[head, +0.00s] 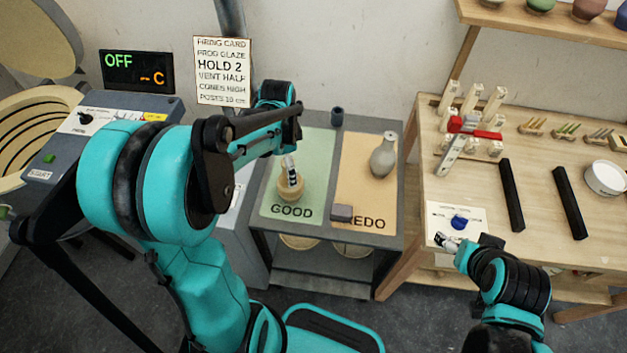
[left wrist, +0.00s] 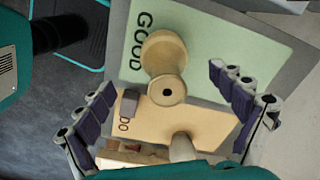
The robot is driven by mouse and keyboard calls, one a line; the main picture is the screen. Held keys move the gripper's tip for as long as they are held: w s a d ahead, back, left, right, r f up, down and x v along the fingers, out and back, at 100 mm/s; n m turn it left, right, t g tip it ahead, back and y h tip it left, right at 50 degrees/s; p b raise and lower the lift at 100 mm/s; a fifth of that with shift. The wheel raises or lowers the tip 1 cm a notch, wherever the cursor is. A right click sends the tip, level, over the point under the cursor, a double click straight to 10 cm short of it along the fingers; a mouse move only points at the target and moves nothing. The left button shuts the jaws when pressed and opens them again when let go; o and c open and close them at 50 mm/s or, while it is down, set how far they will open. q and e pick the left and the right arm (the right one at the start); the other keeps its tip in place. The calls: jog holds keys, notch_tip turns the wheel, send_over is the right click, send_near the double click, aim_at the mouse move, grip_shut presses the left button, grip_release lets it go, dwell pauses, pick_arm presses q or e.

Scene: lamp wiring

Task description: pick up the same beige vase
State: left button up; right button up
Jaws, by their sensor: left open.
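The beige vase (head: 284,189) stands on the green GOOD mat (head: 313,150). In the left wrist view the beige vase (left wrist: 164,52) is seen from above, with a dark hole in its narrow mouth. My left gripper (head: 291,172) is above it, partly covering it in the head view. In the left wrist view the left gripper (left wrist: 162,78) is open, one finger to either side of the vase, with visible gaps. My right gripper (head: 446,241) is over the wooden bench's front edge, too small to read its jaws.
A grey-beige bottle-shaped vase (head: 383,158) stands on the orange REDO mat (head: 352,180). A grey block (head: 341,212) lies by the lettering, and a dark cup (head: 337,117) is at the back. The wooden bench (head: 540,190) at right holds black bars and cones.

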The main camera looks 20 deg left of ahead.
aim_at(291, 196)
pick_arm(q)
jog(key=shift+w+f, duration=0.15)
jog(key=shift+f, duration=0.3)
jog(key=shift+d+f+b, duration=0.1)
jog(key=shift+f+b, duration=0.4)
jog(key=shift+f, duration=0.45)
jog(key=f, duration=0.1)
jog(key=f+b, duration=0.1)
jog(key=f, duration=0.1)
jog(key=f+b, duration=0.1)
jog(key=f, duration=0.1)
jog(key=shift+w+f, duration=0.2)
jog(key=shift+w, duration=0.15)
jog(key=shift+r, duration=0.1)
jog(key=shift+c, duration=0.3)
jog(key=c, duration=1.7)
jog(key=shift+o, duration=0.2)
jog(key=shift+r, duration=0.15)
